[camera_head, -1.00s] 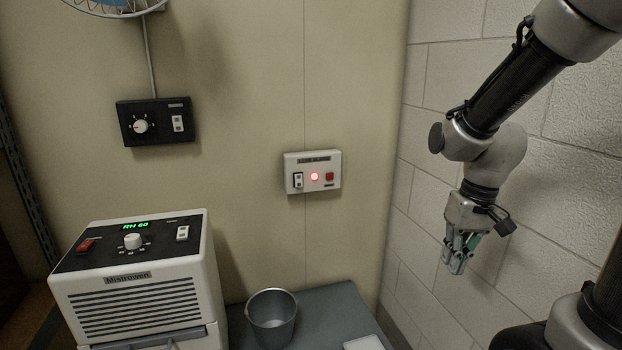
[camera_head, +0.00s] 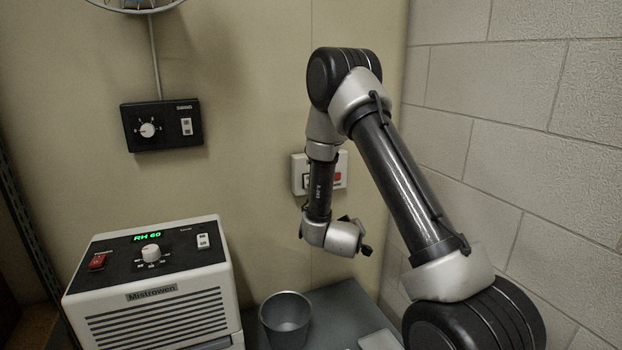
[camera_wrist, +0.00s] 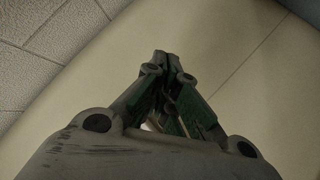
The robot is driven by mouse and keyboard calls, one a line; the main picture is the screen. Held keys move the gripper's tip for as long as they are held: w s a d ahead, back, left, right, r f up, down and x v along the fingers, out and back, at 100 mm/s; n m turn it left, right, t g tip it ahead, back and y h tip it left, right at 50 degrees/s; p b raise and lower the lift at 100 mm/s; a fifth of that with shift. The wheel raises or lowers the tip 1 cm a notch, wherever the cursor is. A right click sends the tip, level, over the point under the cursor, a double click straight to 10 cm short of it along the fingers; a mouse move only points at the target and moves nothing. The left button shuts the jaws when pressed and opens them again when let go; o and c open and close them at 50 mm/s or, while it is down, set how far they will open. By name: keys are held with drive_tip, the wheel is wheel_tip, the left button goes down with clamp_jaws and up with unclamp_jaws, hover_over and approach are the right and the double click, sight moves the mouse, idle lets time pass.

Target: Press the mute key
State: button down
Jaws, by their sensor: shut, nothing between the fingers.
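The white alarm box (camera_head: 298,174) is fixed to the beige wall panel, left of the block wall. My arm covers its middle in the head view. A red key (camera_head: 338,177) shows on its right half; its lettering is too small to read, so I cannot tell for sure that it is the mute key. The box's lamp is hidden. My gripper (camera_wrist: 168,58) is shut and empty in the wrist view, its fingertips pointing toward the bare panel.
A black control box (camera_head: 163,126) with a dial and switch hangs at the left. A white dehumidifier (camera_head: 150,290) reading RH 60 stands below it. A grey bucket (camera_head: 285,318) stands on the grey surface (camera_head: 340,300) under the alarm box. The block wall (camera_head: 520,110) bounds the right.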

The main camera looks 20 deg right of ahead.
wheel_tip(320, 180, up, 12)
drive_tip(key=d+n+t+h, duration=0.1)
drive_tip(key=t+h, duration=0.2)
drive_tip(key=h, duration=0.2)
drive_tip(key=shift+w+f, duration=0.2)
drive_tip(key=shift+w, duration=0.05)
drive_tip(key=shift+d, duration=0.1)
drive_tip(key=shift+w, duration=4.4)
drive_tip(key=shift+w+a, duration=0.2)
drive_tip(key=shift+w, duration=0.2)
